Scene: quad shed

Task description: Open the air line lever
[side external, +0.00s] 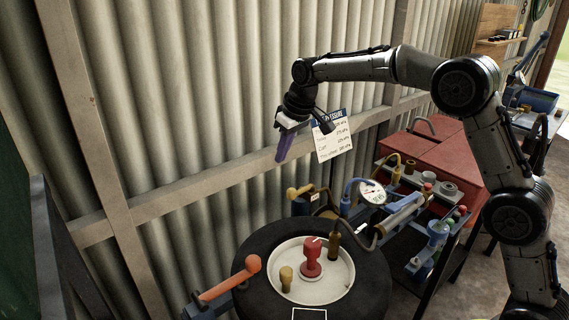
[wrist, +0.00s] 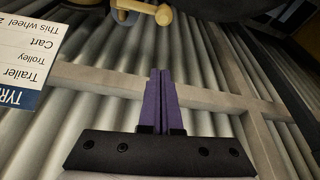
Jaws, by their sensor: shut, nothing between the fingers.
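My gripper (side external: 281,158) has purple fingers and is raised in front of the corrugated wall, above the work and apart from everything. In the wrist view its fingers (wrist: 160,75) are together with nothing between them. A tan-yellow lever (side external: 299,191) on a blue fitting stands behind the wheel, below and slightly right of my gripper; a tan handle (wrist: 148,11) shows at the top of the wrist view. A gauge (side external: 372,192) with a blue hose is to its right. I cannot tell for certain which lever the air line's is.
A black tyre (side external: 255,245) with a pale hub bearing a red knob (side external: 311,258) lies in front. An orange-handled lever (side external: 230,279) is at its left. A pressure card (side external: 332,137) hangs by my wrist. A red toolbox (side external: 440,160) stands right. Air above the tyre is clear.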

